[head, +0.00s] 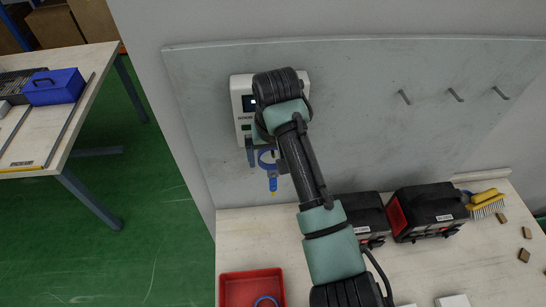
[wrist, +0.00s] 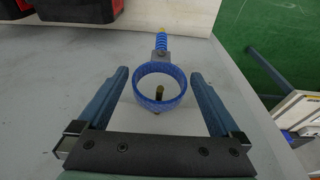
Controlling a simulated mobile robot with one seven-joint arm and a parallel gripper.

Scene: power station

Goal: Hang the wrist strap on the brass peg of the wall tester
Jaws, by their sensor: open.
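The wall tester (head: 242,97) is a white box on the grey wall panel, partly hidden behind my arm. The wrist strap (head: 272,183) is a blue band with a blue coiled cord, hanging below the tester. In the wrist view, the strap's round band (wrist: 142,88) lies between my fingers, and the brass peg (wrist: 159,92) shows inside its loop. The band appears to be around the peg. My gripper (wrist: 160,75) is open, with a finger on each side of the band and a gap to both. My arm hides most of the gripper in the head view.
A red tray (head: 231,287) with a blue ring in it stands on the bench below. Two black-and-red cases (head: 425,207) and a yellow brush (head: 486,203) are further right. Bare hooks (head: 455,94) stick out of the panel at right.

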